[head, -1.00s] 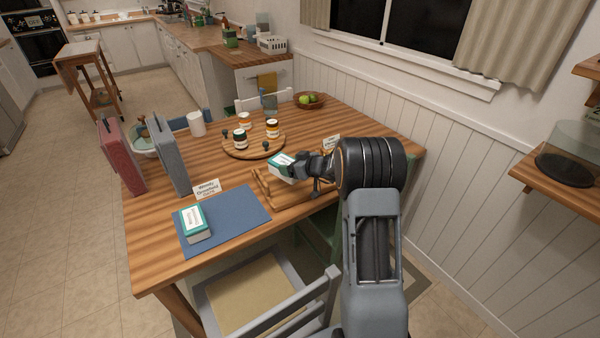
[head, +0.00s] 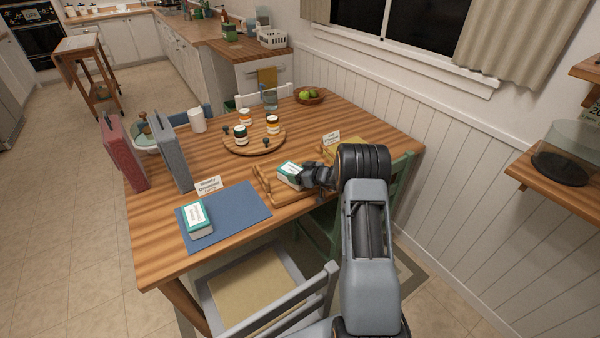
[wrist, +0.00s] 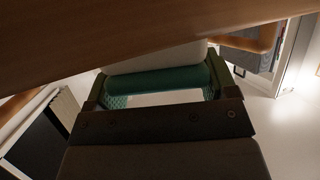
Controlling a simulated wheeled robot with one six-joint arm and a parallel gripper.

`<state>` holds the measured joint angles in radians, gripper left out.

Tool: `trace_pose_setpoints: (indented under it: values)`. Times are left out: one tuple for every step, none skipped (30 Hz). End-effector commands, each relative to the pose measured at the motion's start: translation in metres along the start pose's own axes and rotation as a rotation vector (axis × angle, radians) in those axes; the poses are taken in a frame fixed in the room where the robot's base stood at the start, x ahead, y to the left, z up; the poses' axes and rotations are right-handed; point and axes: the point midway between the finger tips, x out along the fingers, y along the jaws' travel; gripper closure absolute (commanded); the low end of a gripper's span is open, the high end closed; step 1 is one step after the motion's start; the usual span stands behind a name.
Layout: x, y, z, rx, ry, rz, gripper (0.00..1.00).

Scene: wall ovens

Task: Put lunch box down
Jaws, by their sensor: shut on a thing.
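My gripper (head: 308,177) is shut on a white and teal box (head: 289,174), which I take to be the lunch box. In the head view it is at or just above a wooden tray (head: 262,190) on the table; I cannot tell whether it touches the tray. In the wrist view the box's teal side (wrist: 165,80) lies between the fingers (wrist: 155,120), with its white part beyond. A similar white and teal box (head: 196,219) lies on a blue placemat (head: 240,207). My wrist hides part of the tray's right side.
The wooden table (head: 160,235) also bears a round board (head: 254,142) with several jars, name cards (head: 208,187), a red upright case (head: 124,155) and a grey-blue one (head: 169,150). Chairs stand close to the near edge. Bare table lies left of the placemat.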

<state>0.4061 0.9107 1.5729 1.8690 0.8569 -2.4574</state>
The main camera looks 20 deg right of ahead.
Motion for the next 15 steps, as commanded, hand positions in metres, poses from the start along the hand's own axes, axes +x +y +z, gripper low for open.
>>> trace_pose_setpoints:
  values:
    - [-0.0001, 0.0001, -0.0010, -0.001, 0.002, 0.000, 0.55]
    - [0.0000, 0.0001, -0.0009, -0.001, 0.002, 0.000, 0.55]
    - [0.0002, 0.0001, -0.0005, -0.001, 0.002, 0.000, 0.55]
    - [0.0003, 0.0001, 0.0000, -0.001, 0.002, 0.000, 0.55]
    - [0.0006, 0.0001, 0.0005, -0.001, 0.002, 0.000, 0.55]
    - [0.0009, 0.0001, 0.0013, -0.001, 0.002, 0.000, 0.55]
    - [0.0011, 0.0001, 0.0017, -0.001, 0.002, 0.000, 0.55]
    - [0.0012, 0.0001, 0.0020, -0.001, 0.002, 0.000, 0.55]
    - [0.0009, -0.0002, 0.0020, 0.000, 0.000, 0.000, 0.19]
    - [0.0007, -0.0002, 0.0015, 0.000, -0.001, 0.000, 0.17]
    - [0.0007, -0.0002, 0.0015, 0.000, -0.001, 0.000, 0.14]
    - [0.0007, -0.0002, 0.0015, 0.000, -0.001, 0.000, 0.10]
    - [0.0007, -0.0002, 0.0015, 0.000, -0.001, 0.000, 0.07]
    - [0.0007, -0.0002, 0.0015, 0.000, -0.001, 0.000, 0.04]
    - [0.0007, -0.0002, 0.0015, 0.000, -0.001, 0.000, 0.00]
